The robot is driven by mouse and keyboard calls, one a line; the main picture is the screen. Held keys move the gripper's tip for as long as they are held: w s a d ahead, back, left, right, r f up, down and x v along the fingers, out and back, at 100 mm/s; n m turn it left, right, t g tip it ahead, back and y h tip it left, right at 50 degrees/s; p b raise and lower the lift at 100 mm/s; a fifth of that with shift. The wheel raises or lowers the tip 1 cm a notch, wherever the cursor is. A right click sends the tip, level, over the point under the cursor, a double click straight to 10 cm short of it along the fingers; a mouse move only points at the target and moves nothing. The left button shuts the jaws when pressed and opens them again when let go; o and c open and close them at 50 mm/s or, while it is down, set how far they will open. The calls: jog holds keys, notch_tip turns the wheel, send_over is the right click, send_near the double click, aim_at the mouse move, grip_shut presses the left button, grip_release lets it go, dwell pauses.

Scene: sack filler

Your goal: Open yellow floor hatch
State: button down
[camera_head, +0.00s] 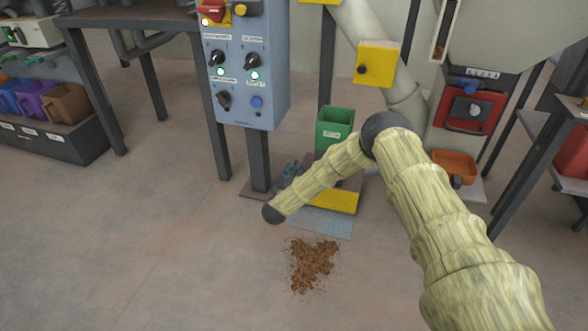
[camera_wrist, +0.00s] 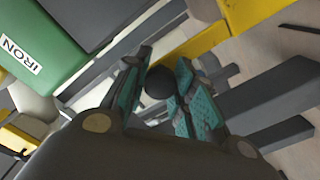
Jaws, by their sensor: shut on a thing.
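The low yellow-fronted hatch (camera_head: 333,202) sits at floor level beside the control post, partly hidden by my arm. A yellow edge (camera_wrist: 215,36) shows in the wrist view, just beyond my fingers. My gripper (camera_head: 287,177) is low, at the left of the yellow front, and partly hidden behind my forearm. In the wrist view my gripper's teal-padded fingers (camera_wrist: 160,92) are shut on a dark round knob (camera_wrist: 159,82). How the knob joins the hatch cannot be made out.
A green bin (camera_head: 333,128) stands behind the hatch; its IRON label shows in the wrist view (camera_wrist: 20,55). A blue control box (camera_head: 240,100) on a post is close left. Brown spill (camera_head: 312,264) lies in front; the floor at left is clear.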

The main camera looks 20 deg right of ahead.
jog(key=shift+a+r+p, duration=0.2)
jog(key=shift+r+p, duration=1.4)
jog(key=shift+p, duration=0.4)
notch_tip(320, 180, up, 6)
jog(key=p, duration=0.5)
jog(key=shift+p, duration=0.35)
jog(key=c, duration=1.1)
grip_release()
jog(key=shift+c, duration=0.2)
jog(key=shift+d, duration=0.15)
jog(key=v, duration=1.2)
